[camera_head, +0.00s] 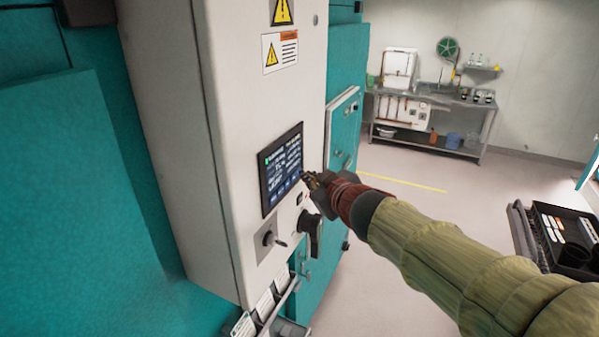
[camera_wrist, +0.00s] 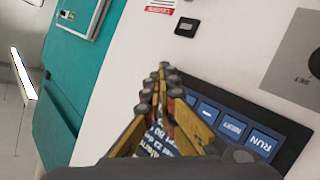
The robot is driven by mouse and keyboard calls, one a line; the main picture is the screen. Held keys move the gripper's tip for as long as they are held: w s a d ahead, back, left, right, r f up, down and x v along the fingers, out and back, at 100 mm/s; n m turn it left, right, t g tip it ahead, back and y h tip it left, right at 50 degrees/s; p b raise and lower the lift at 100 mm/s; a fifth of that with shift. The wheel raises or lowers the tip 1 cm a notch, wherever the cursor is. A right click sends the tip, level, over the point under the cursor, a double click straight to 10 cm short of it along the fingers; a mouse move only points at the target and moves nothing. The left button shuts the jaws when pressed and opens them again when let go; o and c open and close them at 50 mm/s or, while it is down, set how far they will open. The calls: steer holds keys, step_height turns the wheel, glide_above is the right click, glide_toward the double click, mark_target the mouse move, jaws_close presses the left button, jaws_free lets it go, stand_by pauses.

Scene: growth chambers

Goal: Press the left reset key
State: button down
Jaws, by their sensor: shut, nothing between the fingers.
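A dark touch screen (camera_head: 281,168) sits on the front of the pale control cabinet (camera_head: 235,130). It has lines of white text and a row of small keys along its lower edge. In the wrist view this row shows as blue keys, with one reading RUN (camera_wrist: 263,141) and a less legible one (camera_wrist: 232,125) beside it. I cannot tell for sure which key is the left reset key. My gripper (camera_head: 306,177) is shut and empty at the screen's right edge. In the wrist view its fingertips (camera_wrist: 164,82) cover part of the screen; contact cannot be told.
Below the screen are a key switch (camera_head: 268,239) and a black rotary handle (camera_head: 312,235). A teal door (camera_head: 343,130) stands beyond the cabinet. A black tray (camera_head: 565,235) is at the right. Open floor lies behind my arm.

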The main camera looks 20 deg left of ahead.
steer(key=shift+s+d+p, duration=0.1)
steer(key=shift+d+p, duration=0.25)
steer(key=shift+d, duration=0.4)
steer(key=shift+d, duration=0.1)
steer(key=d+p, duration=0.1)
steer(key=d, duration=0.1)
steer(key=d+p, duration=0.1)
steer(key=d, duration=0.1)
steer(key=shift+s+d, duration=0.2)
steer(key=shift+d, duration=0.2)
stand_by(0.3)
